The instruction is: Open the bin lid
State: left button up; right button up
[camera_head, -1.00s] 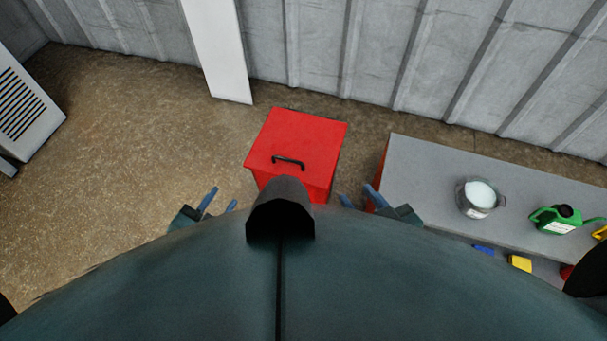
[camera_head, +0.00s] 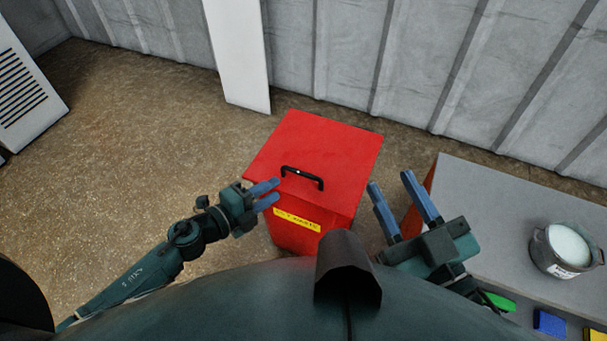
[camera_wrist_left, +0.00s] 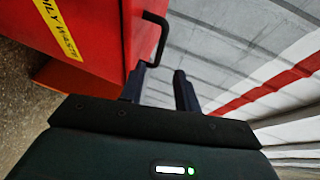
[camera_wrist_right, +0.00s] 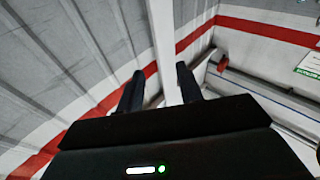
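The red bin (camera_head: 330,150) stands on the floor ahead with its lid shut. A black handle (camera_head: 303,178) is on the lid, and a yellow label (camera_head: 297,219) is on the front. My left gripper (camera_head: 270,193) is open and empty, beside the lid's near left edge, short of the handle. In the left wrist view the handle (camera_wrist_left: 154,38) shows just beyond the fingers (camera_wrist_left: 160,85), apart from them. My right gripper (camera_head: 392,190) is open and empty, to the right of the bin. The right wrist view shows nothing between its fingers (camera_wrist_right: 160,90).
A grey table (camera_head: 490,195) stands to the right, with a metal pot (camera_head: 566,250) on it. Blue (camera_head: 549,321) and yellow items are at its near side. A white panel (camera_head: 238,60) leans at the wall behind the bin.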

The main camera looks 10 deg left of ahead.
aim_at(300, 174)
pick_arm(q)
jog(key=b+x, duration=0.1)
jog(key=x, duration=0.9)
jog(key=shift+w+d+b, duration=0.1)
jog(key=shift+w+b, duration=0.05)
jog(key=shift+b, duration=0.25)
grip_shut()
